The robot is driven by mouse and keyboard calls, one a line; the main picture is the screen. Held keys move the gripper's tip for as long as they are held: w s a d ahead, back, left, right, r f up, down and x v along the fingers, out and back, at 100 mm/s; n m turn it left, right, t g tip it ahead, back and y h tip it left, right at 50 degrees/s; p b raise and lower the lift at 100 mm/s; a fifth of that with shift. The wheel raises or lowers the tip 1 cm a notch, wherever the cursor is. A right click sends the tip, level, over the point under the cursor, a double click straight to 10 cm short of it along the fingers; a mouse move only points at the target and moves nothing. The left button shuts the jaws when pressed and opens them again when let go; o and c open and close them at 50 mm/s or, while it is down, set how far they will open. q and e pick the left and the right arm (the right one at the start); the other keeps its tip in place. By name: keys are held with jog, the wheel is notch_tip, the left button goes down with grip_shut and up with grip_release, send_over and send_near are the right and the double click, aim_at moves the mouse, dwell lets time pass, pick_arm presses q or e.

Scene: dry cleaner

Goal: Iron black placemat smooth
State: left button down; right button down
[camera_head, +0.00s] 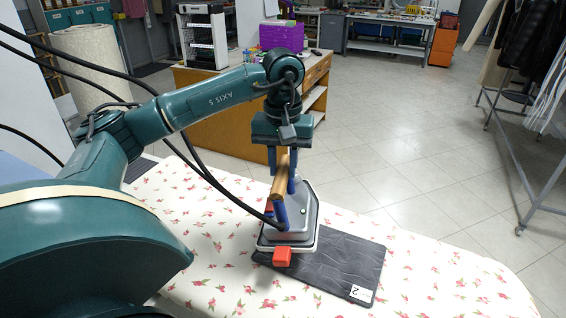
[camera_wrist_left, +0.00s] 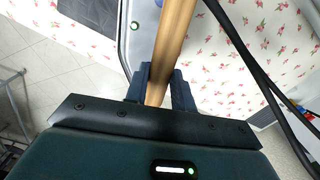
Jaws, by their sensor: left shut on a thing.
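The black placemat (camera_head: 340,264) lies on the flowered ironing board (camera_head: 215,262), with wrinkle lines across its surface and a white tag marked 2 at its front right corner. The iron (camera_head: 298,232) stands on the left part of the placemat and hides that part. It has a grey body, a wooden handle (camera_head: 279,178) on blue posts and a red block at its near end. My left gripper (camera_head: 282,165) is shut on the wooden handle, which also shows between the fingers in the left wrist view (camera_wrist_left: 168,60). My right gripper is out of view.
Black cables (camera_head: 215,180) hang along my left arm, and one runs down to the iron. A wooden counter (camera_head: 220,120) with a purple box (camera_head: 281,36) stands behind the board. A clothes rack (camera_head: 520,170) stands at the right. The tiled floor between is clear.

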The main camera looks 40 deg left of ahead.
pick_arm(q)
jog(key=shift+w+f+b, duration=0.1)
jog(key=shift+f+b, duration=1.35)
jog(key=shift+f, duration=0.35)
jog(key=shift+f+b, duration=0.35)
jog(key=shift+f, duration=0.3)
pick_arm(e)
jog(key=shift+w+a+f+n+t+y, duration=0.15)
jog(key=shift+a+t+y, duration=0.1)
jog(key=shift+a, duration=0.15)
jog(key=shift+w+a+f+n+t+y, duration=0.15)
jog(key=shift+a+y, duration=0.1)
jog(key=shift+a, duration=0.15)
pick_arm(q)
jog(key=shift+f+b, duration=0.3)
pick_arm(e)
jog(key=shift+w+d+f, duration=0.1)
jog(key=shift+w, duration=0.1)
pick_arm(q)
jog(key=shift+d, duration=0.2)
